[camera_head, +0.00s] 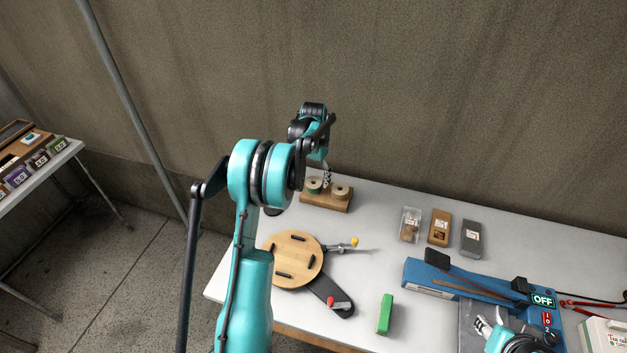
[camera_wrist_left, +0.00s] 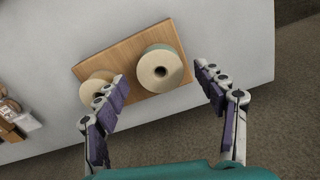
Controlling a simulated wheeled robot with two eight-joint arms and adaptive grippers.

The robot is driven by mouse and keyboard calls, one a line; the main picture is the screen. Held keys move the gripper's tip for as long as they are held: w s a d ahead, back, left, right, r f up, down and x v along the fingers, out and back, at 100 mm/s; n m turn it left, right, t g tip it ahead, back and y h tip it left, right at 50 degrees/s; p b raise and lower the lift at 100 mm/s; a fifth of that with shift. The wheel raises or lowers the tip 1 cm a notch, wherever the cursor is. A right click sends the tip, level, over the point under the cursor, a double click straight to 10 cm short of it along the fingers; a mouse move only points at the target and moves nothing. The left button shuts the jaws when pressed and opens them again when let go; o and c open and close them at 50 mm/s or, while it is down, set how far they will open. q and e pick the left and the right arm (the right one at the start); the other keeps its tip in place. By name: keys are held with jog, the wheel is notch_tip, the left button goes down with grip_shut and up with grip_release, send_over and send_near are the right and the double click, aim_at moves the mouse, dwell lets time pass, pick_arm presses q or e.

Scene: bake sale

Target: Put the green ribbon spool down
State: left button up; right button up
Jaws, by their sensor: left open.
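The green ribbon spool (camera_wrist_left: 148,64) has a cream face, a dark centre hole and a thin greenish edge. It stands on a wooden board (camera_wrist_left: 185,95); in the head view the spool (camera_head: 313,185) is on the left of the board (camera_head: 325,204). A second, tan spool (camera_wrist_left: 93,91) stands beside it; it also shows in the head view (camera_head: 341,190). My left gripper (camera_wrist_left: 160,73) is open, its fingers either side of the green spool with gaps showing. In the head view its fingers (camera_head: 327,178) are small and partly hidden. My right gripper (camera_head: 483,326) is by the blue machine, its jaws unclear.
A round wooden turntable (camera_head: 303,248) and a green block (camera_head: 385,314) are on the white table. Three packages (camera_head: 438,228) stand at the back, right of the board. A blue machine (camera_head: 430,275) fills the right side. The table edge is close to the board.

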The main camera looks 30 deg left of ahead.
pick_arm(q)
notch_tip(320, 180, up, 10)
jog(key=f+p, duration=0.1)
jog(key=p, duration=0.1)
jog(key=s+d+r+t, duration=0.1)
jog(key=s+d+r, duration=0.3)
jog(key=d+r, duration=0.3)
jog(key=s+d+r+t, duration=0.3)
jog(key=s+d+r, duration=0.2)
jog(key=s+d, duration=0.3)
jog(key=s+d+f+t, duration=0.1)
jog(key=s+d+f, duration=0.1)
jog(key=s, duration=0.6)
jog(key=s+d+f+t, duration=0.2)
jog(key=s+d, duration=0.3)
jog(key=s, duration=0.3)
jog(key=shift+s+d+f, duration=0.2)
jog(key=shift+d+f, duration=0.05)
jog(key=shift+f, duration=0.15)
jog(key=shift+f+b, duration=0.6)
jog(key=shift+f, duration=0.15)
